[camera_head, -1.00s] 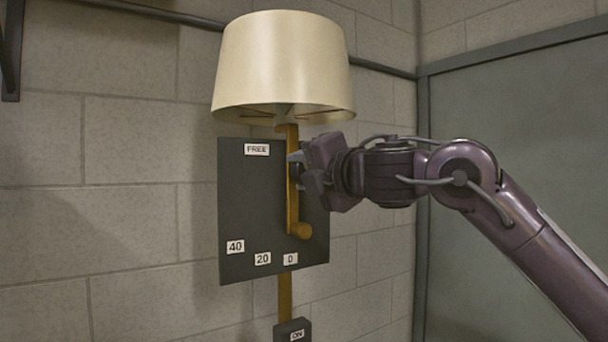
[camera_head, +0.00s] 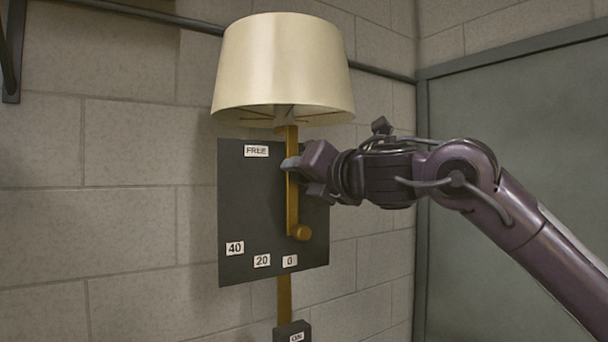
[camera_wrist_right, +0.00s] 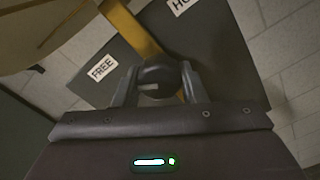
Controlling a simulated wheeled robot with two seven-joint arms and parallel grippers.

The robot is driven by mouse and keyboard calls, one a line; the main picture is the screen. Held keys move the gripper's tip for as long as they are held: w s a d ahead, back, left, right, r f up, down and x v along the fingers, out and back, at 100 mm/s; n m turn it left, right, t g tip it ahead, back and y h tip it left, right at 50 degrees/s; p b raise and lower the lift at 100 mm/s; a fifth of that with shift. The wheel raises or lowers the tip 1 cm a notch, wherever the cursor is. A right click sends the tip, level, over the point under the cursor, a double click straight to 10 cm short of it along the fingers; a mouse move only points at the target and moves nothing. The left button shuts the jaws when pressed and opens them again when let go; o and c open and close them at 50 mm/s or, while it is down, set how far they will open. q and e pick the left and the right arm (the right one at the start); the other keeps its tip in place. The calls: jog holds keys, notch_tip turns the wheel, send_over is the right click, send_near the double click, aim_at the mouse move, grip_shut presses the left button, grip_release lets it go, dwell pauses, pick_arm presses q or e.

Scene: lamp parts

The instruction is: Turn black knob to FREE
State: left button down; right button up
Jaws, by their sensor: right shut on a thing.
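The black knob (camera_wrist_right: 158,72) sits on the dark panel (camera_head: 245,215) and shows in the right wrist view, with a short light mark on its face. My right gripper (camera_head: 291,163) is shut on the knob, one finger on each side of it in the wrist view (camera_wrist_right: 160,84). In the head view the gripper hides the knob. My left gripper is out of view.
A brass post (camera_head: 292,200) with a round end runs down the panel, close to my gripper. A cream lampshade (camera_head: 283,65) hangs just above. Labels 40 (camera_head: 235,248), 20 (camera_head: 262,261) and 0 (camera_head: 290,261) line the panel's lower edge. An ON box (camera_head: 293,333) sits below.

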dwell(0.3)
jog(key=o, duration=1)
jog(key=b+v, duration=0.4)
jog(key=v, duration=0.3)
jog(key=shift+s+d, duration=0.15)
jog(key=shift+s, duration=0.15)
